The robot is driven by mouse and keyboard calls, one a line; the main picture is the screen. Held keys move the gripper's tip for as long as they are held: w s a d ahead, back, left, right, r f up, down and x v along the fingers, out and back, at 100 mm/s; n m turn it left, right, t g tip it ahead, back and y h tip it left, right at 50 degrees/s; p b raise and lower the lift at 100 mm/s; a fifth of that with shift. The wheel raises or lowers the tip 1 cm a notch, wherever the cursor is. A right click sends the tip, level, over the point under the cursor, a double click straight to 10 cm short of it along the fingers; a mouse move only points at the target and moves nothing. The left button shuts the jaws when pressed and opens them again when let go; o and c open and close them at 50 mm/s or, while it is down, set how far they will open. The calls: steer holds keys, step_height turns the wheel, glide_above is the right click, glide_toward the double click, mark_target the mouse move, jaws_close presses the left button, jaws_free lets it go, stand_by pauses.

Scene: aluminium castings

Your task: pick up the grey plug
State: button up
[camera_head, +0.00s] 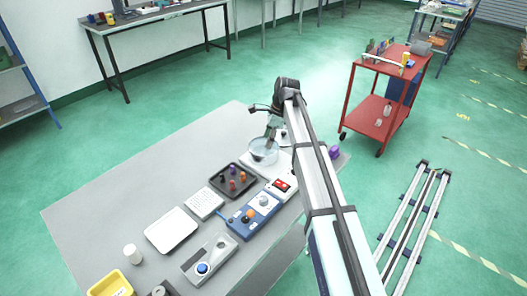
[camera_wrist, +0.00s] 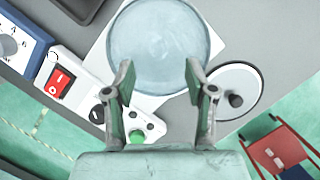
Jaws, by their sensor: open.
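My gripper (camera_wrist: 160,78) is open and empty, its two fingers spread over the near part of a round, clear bluish dish (camera_wrist: 165,35). In the head view my gripper (camera_head: 270,138) points down at the same dish (camera_head: 263,157). I cannot make out a grey plug for certain in either view. A dark tray (camera_head: 220,192) left of the dish holds several small red, orange and dark pieces, too small to identify fully. Only a corner of that tray (camera_wrist: 82,8) shows in the wrist view.
A white disc with a black knob (camera_wrist: 238,88) lies right of the dish. A box with a red switch (camera_wrist: 60,82), a blue dial box (camera_head: 252,215), a white tray (camera_head: 172,230) and a yellow bin (camera_head: 108,284) share the grey table (camera_head: 110,190). The table's left side is clear.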

mark_target(264, 152)
steer(key=shift+p+x, duration=1.05)
steer(key=shift+x, duration=1.75)
steer(key=c, duration=0.8)
